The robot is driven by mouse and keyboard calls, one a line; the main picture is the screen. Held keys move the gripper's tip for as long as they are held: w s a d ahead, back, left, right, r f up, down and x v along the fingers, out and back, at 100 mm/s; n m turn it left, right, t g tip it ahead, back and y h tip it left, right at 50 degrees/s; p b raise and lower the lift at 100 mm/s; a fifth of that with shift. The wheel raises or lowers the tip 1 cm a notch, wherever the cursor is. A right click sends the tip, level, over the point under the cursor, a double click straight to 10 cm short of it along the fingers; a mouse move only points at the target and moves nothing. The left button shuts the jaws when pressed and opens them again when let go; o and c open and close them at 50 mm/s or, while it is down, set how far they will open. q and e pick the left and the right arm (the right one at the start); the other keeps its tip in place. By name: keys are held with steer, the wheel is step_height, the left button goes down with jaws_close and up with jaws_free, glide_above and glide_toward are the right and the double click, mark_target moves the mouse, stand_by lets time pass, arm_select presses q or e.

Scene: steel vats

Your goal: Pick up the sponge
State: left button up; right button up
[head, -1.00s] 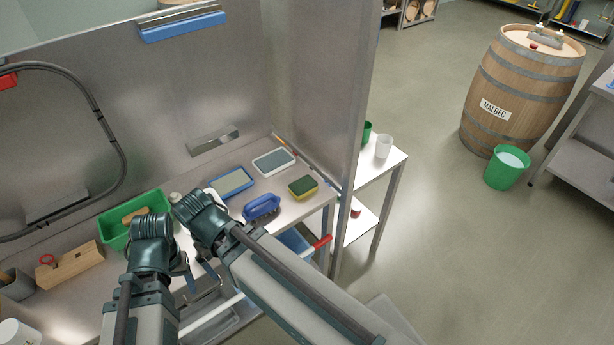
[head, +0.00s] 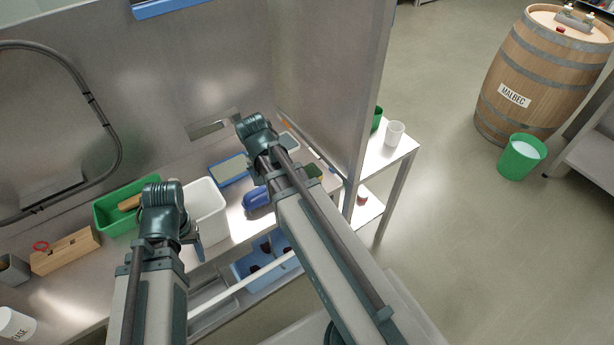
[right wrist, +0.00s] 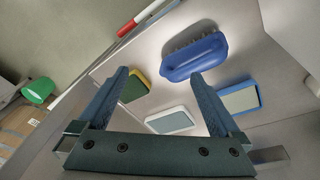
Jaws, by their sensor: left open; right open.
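The sponge (head: 314,172), green on top and yellow below, lies on the steel bench near its right end. It is partly hidden by my right arm in the head view. In the right wrist view the sponge (right wrist: 138,84) shows beside the inner side of the left finger, partly covered by it. My right gripper (right wrist: 160,82) is open and empty above the bench. My left gripper (head: 193,240) is open at the bench's front side, well to the left of the sponge.
A blue brush (right wrist: 195,57), a white-framed pad (right wrist: 171,121) and a blue-framed pad (right wrist: 239,99) lie near the sponge. A white bin (head: 207,205) and a green tray (head: 112,212) stand left. A steel partition (head: 330,85) rises at the right.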

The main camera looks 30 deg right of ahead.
steer(key=w+d+r+m+h, duration=0.1)
steer(key=w+d+m+h, duration=0.1)
steer(key=w+d+m, duration=0.4)
steer(key=d+m, duration=0.2)
steer(key=m, duration=0.2)
steer(key=shift+d+r+h, duration=0.15)
steer(key=shift+d+h, duration=0.2)
steer(key=shift+h, duration=0.05)
steer(key=b+x, duration=0.7)
steer(key=shift+s+f, duration=0.15)
steer(key=shift+f, duration=0.25)
steer(key=shift+d+f+b, duration=0.25)
steer(key=shift+f+b, duration=0.25)
steer(key=shift+b, duration=0.05)
steer(key=shift+r, duration=0.1)
steer(key=b+x, duration=0.4)
steer(key=x, duration=0.1)
steer(key=shift+s+b, duration=0.15)
steer(key=shift+b, duration=0.25)
steer(key=shift+f, duration=0.35)
